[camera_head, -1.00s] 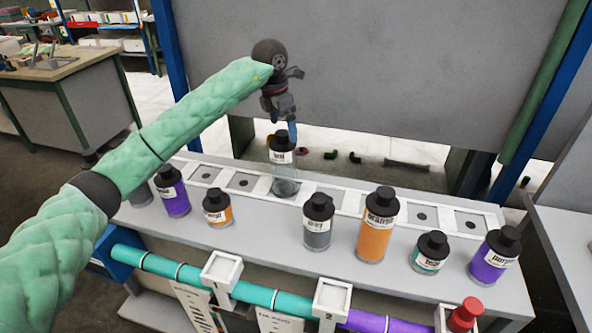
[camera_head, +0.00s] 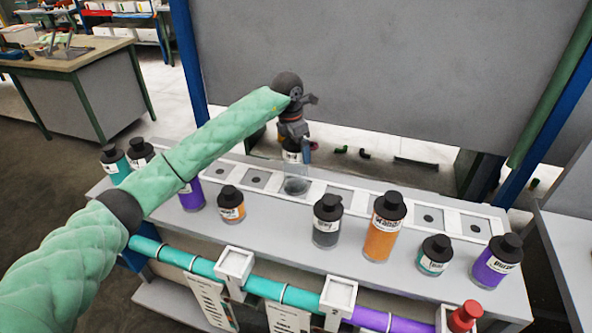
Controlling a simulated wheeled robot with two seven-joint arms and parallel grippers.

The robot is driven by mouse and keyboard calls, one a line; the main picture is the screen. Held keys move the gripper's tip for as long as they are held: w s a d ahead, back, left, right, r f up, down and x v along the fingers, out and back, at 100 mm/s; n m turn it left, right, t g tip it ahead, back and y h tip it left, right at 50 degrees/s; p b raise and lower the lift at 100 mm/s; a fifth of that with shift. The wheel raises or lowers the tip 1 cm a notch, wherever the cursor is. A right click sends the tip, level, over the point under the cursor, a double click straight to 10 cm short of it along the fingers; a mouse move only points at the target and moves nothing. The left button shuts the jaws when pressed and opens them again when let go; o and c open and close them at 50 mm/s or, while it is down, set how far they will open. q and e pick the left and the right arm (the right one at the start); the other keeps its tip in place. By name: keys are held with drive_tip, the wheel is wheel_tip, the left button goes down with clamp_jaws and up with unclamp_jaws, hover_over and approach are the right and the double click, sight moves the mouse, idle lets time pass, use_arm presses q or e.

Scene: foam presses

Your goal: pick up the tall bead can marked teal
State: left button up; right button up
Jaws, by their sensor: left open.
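A tall clear-bodied can (camera_head: 297,184) with a white label stands upright in the rack row, its lower part looking grey. Its label is too small to read now, and its cap is hidden by my left gripper (camera_head: 297,150). The gripper is open and points down at the can's top; I cannot tell whether it touches. A short can with teal contents (camera_head: 434,256) stands at the front right. Another teal can (camera_head: 115,164) stands at the far left, beside my left arm. My right gripper is not in view.
Along the bench stand a short orange can (camera_head: 231,205), a grey can (camera_head: 327,222), a tall orange can (camera_head: 384,228) and a purple can (camera_head: 496,260). A purple can (camera_head: 192,196) is partly behind my arm. A grey panel (camera_head: 390,70) rises behind.

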use_arm(q)
drive_tip(key=shift+a+f, duration=0.1)
drive_tip(key=shift+f, duration=0.05)
drive_tip(key=shift+c, duration=0.2)
drive_tip(key=c, duration=1.8)
